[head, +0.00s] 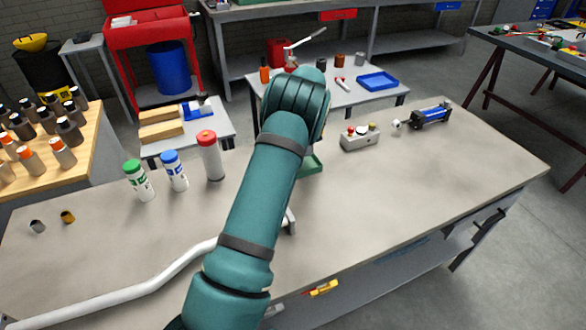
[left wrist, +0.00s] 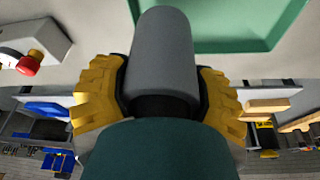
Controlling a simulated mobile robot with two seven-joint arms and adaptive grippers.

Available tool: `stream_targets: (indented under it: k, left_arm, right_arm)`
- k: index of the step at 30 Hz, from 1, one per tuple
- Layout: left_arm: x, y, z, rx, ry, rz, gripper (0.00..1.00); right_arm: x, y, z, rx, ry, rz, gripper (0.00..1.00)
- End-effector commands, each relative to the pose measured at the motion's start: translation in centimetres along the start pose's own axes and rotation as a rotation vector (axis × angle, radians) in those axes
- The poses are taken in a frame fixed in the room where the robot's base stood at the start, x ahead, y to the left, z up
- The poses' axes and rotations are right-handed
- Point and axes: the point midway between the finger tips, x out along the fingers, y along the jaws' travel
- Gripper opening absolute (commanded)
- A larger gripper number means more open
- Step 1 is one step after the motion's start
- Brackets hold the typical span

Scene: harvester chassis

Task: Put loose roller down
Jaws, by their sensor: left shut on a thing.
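In the left wrist view my left gripper (left wrist: 162,90) has its yellow fingers on both sides of a grey cylinder, the loose roller (left wrist: 163,50), and is shut on it. A green tray (left wrist: 285,25) lies beyond the roller at the upper right of that view. In the head view a teal arm of mine crosses the middle of the workbench (head: 440,175) and hides the gripper and the roller. A part of the green tray (head: 313,166) shows just right of that arm. Whether the roller touches anything below is not clear. My right gripper is not in view.
A control box (head: 360,138) with buttons stands right of the arm, near a black and blue cylinder (head: 431,116). Green, blue and red-capped bottles (head: 210,156) stand left of it. A bent white pipe (head: 150,286) lies at the front. The bench's right part is clear.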

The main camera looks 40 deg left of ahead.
Motion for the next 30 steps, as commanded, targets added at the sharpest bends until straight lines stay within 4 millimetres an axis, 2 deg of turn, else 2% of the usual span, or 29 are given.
stream_targets:
  k: [1,6,12,15,19,25,30]
  left_arm:
    - [-0.4,-1.4,-0.1,0.043,0.004,0.024,0.19]
    - [-2.5,-4.3,0.0,0.259,0.006,0.088,0.19]
    - [-5.0,-5.7,0.2,0.447,0.005,0.142,0.19]
    - [-5.4,-5.9,0.3,0.490,0.002,0.152,0.19]
    - [-4.5,-5.9,0.7,0.504,0.000,0.156,0.19]
    - [-1.5,-6.0,1.6,0.502,-0.001,0.154,0.19]
    - [-0.3,-5.9,1.9,0.501,0.001,0.155,0.19]
  right_arm:
    - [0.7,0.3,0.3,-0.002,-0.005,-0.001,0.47]
    - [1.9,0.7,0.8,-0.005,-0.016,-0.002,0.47]
    - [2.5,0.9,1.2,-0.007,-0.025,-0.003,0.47]
    - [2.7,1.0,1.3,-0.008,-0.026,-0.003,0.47]
    - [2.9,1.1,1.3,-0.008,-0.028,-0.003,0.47]
    - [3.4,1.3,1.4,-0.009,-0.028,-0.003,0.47]
    - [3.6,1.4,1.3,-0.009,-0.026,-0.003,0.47]
